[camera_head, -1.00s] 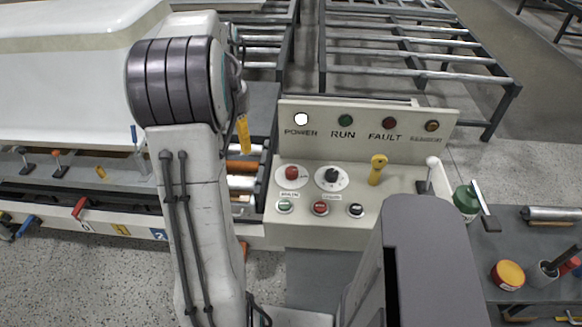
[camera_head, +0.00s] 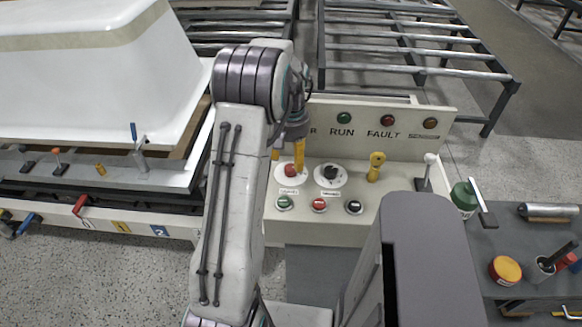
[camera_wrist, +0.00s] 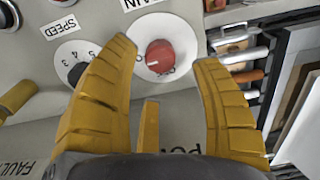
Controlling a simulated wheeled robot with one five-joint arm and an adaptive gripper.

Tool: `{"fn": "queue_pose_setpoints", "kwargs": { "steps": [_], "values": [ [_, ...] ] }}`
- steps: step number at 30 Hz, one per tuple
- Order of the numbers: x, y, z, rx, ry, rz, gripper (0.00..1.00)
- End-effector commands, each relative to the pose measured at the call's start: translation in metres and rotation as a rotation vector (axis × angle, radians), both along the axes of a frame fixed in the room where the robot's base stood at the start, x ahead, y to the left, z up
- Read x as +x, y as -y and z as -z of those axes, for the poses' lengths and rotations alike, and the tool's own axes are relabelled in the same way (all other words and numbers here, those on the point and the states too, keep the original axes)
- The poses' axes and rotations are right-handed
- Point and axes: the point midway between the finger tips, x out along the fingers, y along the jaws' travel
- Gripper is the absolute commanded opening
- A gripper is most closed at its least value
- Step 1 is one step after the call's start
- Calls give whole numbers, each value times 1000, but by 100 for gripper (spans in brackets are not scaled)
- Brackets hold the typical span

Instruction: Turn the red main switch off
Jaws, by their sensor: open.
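The red main switch (camera_head: 291,170) is a round red knob on a white dial at the left of the control panel's sloped top. In the wrist view the red knob (camera_wrist: 161,55) shows between and just beyond the tips of my gripper (camera_wrist: 165,62). The yellow fingers stand apart, one on each side of the dial, and hold nothing. In the head view my gripper (camera_head: 288,156) hangs over the panel by the red knob, and my arm hides the POWER lamp. I cannot tell whether a finger touches the dial.
The black speed knob (camera_head: 330,172) sits right beside the red one, close to a finger. A yellow lever (camera_head: 375,167), a white-tipped lever (camera_head: 429,160) and push buttons (camera_head: 319,205) share the panel (camera_head: 400,222). A green container (camera_head: 464,197) stands to the right.

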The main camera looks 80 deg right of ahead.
Motion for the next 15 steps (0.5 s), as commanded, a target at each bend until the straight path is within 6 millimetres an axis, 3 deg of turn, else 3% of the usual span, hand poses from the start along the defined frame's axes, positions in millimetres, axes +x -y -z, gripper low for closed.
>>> {"fn": "queue_pose_setpoints", "kwargs": {
  "steps": [6,15],
  "values": [
    [0,-1,28,2,0,0,59],
    [0,0,44,0,0,0,59]
  ]
}}
